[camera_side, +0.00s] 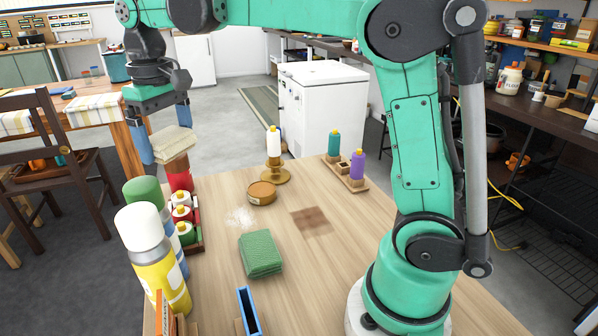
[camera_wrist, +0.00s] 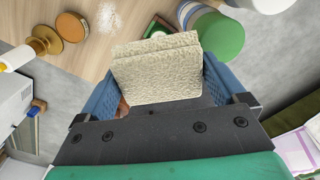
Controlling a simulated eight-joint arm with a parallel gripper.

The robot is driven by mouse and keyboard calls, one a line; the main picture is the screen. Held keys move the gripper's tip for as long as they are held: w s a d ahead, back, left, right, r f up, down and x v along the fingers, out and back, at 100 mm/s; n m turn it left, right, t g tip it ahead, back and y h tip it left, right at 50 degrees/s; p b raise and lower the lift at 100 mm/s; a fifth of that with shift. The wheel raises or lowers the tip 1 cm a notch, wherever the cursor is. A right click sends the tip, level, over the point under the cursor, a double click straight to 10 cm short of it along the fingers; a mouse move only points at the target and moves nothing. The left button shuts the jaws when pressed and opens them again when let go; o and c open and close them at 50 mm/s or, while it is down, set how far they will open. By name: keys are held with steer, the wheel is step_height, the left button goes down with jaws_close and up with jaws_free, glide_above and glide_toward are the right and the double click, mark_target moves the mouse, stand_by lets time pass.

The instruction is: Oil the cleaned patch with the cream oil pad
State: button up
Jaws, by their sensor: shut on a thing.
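The cream oil pad (camera_side: 173,141) is held between the blue fingers of my gripper (camera_side: 165,146), raised at the left side of the table above a red can. In the wrist view the pad (camera_wrist: 156,72) fills the space between the fingers (camera_wrist: 160,85); it looks like a thick folded cream cloth. The cleaned patch is most likely the darker brown square (camera_side: 311,221) on the wooden tabletop, right of centre in the side view and well away from my gripper. The patch is not seen in the wrist view.
Bottles stand in a rack (camera_side: 346,172). Spray cans (camera_side: 152,258) line the left edge. Bare wood surrounds the brown square.

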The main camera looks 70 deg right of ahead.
steer(key=s+d+f+m, duration=0.3)
steer(key=s+d+f, duration=0.1)
steer(key=s+d, duration=0.1)
steer(key=s+d+f+m, duration=0.3)
steer(key=s+d+f, duration=0.2)
steer(key=s, duration=0.1)
steer(key=s+d+f+m, duration=0.3)
steer(key=s+d+f, duration=0.2)
steer(key=d, duration=0.1)
steer(key=shift+s+f, duration=0.2)
steer(key=shift+s, duration=0.2)
steer(key=shift+s+f, duration=0.15)
steer(key=shift+f, duration=2.75)
steer(key=shift+r, duration=0.15)
step_height(320, 180, up, 7)
